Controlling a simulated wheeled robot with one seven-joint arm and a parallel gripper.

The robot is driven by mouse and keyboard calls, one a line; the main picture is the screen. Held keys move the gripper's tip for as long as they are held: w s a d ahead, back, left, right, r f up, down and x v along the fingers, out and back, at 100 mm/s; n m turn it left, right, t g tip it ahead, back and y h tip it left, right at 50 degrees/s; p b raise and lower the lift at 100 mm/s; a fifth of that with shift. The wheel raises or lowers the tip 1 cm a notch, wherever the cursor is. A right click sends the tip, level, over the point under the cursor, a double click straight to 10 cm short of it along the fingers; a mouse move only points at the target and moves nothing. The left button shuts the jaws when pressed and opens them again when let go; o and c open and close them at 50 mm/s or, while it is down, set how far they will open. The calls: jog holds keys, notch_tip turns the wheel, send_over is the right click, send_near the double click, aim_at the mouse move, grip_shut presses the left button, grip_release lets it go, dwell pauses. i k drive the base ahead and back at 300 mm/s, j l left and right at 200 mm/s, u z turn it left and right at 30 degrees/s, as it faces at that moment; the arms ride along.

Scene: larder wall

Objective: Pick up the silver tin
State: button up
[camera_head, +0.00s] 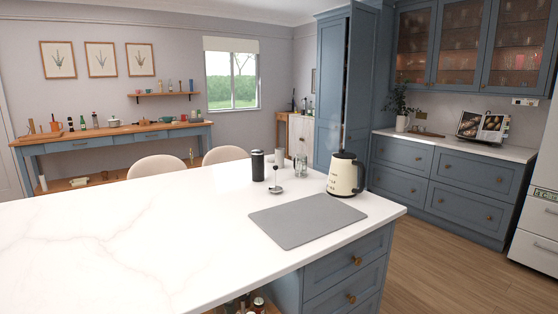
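A small pale grey, silvery cylinder (279,157) stands upright near the far edge of the white island counter; it may be the silver tin, but it is too small to be sure. A black cylinder (258,166) stands to its left. A clear glass vessel (300,167) stands to its right. A thin upright metal rod with a round base (275,188) stands in front of it. My gripper is not in view.
A cream kettle (343,175) stands at the island's right end, behind a grey mat (307,218). The white countertop (130,240) is clear at left and front. Two pale chairs (157,167) stand behind it. Wooden floor (440,270) is open at right. A tall blue cupboard door (361,75) stands ajar.

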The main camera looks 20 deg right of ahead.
aim_at(279, 152)
jog(key=i+l+z, duration=0.6)
jog(key=i+z, duration=0.2)
jog(key=i+l+z, duration=0.15)
jog(key=i+z, duration=0.65)
jog(key=i+l+z, duration=0.15)
jog(key=i+z, duration=0.3)
jog(key=i, duration=0.45)
jog(key=i+j+z, duration=0.2)
jog(key=i+z, duration=0.25)
jog(key=i, duration=0.5)
jog(key=i+u, duration=0.7)
jog(key=i+l+u, duration=0.2)
jog(key=i+u, duration=0.15)
jog(key=i+j+u, duration=0.15)
jog(key=u, duration=0.3)
jog(key=i+u, duration=0.6)
jog(key=u, duration=0.25)
jog(key=i+l+u, duration=0.15)
jog(key=u, duration=0.3)
jog(key=i+l+u, duration=0.25)
jog(key=u, duration=0.15)
jog(key=i, duration=0.1)
